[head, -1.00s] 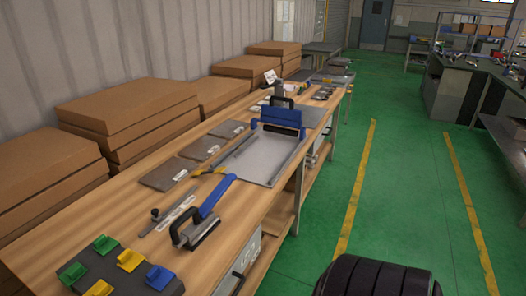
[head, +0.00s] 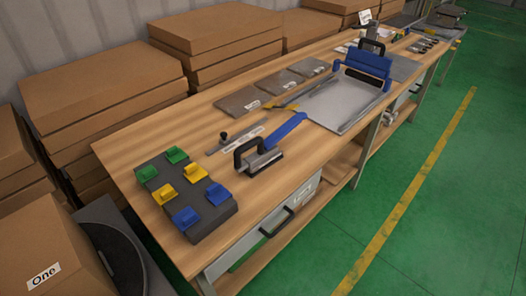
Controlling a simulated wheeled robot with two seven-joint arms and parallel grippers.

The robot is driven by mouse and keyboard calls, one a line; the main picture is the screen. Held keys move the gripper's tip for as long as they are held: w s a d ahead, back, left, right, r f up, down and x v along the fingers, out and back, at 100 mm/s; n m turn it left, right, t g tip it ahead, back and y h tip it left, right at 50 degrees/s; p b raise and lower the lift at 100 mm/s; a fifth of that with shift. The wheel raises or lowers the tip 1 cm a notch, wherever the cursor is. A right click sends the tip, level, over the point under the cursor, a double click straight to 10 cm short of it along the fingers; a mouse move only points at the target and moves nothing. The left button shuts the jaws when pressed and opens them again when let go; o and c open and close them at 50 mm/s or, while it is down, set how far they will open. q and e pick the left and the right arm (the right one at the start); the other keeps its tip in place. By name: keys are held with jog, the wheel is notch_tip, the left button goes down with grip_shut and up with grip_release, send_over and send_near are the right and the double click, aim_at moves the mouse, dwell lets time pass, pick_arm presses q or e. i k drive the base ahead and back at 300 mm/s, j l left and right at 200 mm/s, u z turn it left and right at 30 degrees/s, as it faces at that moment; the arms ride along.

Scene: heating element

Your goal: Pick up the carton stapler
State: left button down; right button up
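A hand tool with a black loop grip, a metal base and a long blue lever (head: 284,131) lies on the wooden workbench (head: 178,122), near its front edge. It looks like the carton stapler. Its metal base (head: 263,162) rests on the bench top and the lever points to the back right. Neither of my grippers shows in the head view, so whether they are open or shut is hidden.
A dark block with green, yellow and blue pieces (head: 189,201) sits left of the tool. A flat ruler-like bar (head: 237,137) lies behind it. A blue-and-grey tray (head: 344,103) stands to its right. Cardboard stacks (head: 100,85) line the wall. Green floor is clear at right.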

aim_at(255, 163)
jog(key=i+l, duration=0.25)
jog(key=l, duration=0.15)
jog(key=i+l, duration=0.55)
jog(key=l, duration=0.15)
